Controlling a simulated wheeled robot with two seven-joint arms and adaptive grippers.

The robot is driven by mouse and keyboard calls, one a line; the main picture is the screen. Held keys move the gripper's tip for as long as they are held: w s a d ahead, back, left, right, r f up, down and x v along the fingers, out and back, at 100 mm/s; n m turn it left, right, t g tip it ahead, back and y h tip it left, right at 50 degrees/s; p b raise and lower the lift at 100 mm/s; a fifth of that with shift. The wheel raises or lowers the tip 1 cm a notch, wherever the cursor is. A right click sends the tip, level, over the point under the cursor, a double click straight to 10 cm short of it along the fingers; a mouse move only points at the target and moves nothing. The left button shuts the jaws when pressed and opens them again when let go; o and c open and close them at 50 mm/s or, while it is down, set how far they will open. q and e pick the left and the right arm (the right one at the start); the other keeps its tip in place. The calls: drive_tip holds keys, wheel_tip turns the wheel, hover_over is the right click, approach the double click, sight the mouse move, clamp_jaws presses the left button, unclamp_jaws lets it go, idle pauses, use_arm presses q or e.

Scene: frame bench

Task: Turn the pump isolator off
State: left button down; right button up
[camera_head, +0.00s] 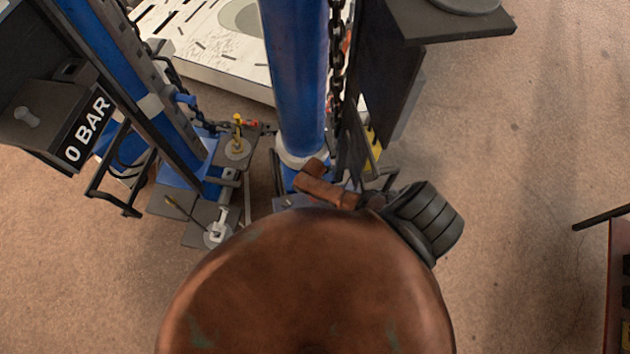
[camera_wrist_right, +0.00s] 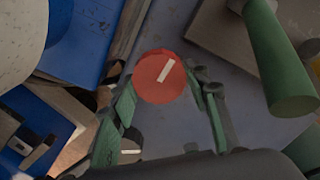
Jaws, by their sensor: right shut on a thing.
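A round red knob with a white bar (camera_wrist_right: 160,77), which looks like the pump isolator, shows in the right wrist view above a grey-blue surface. Its white bar leans a little right of upright. My right gripper (camera_wrist_right: 164,90) has its two green fingers on either side of the knob and is shut on it. In the head view the red knob and the right fingers cannot be made out; my large copper-coloured arm part and black wrist parts cover that area. My left gripper is in neither view.
A blue column (camera_head: 295,75) with a hanging chain (camera_head: 337,60) stands close by. A "0 BAR" sign (camera_head: 87,130) is at left. A yellow-topped fitting (camera_head: 238,145) stands on the frame's base. A green cylinder (camera_wrist_right: 280,60) is right of the knob. Floor at right is mostly clear.

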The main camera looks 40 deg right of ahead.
drive_tip(key=shift+w+d+r+n, duration=0.25)
drive_tip(key=shift+w+d+n, duration=0.1)
drive_tip(key=shift+w+n, duration=0.2)
drive_tip(key=o, duration=0.9)
drive_tip(key=shift+c, duration=0.2)
drive_tip(key=o, duration=0.3)
drive_tip(key=shift+s+a+f, duration=0.1)
drive_tip(key=shift+s, duration=0.05)
drive_tip(key=shift+s+a, duration=0.1)
drive_tip(key=shift+s, duration=0.05)
drive_tip(key=shift+s, duration=0.1)
wheel_tip(320, 180, up, 12)
drive_tip(key=shift+f, duration=0.1)
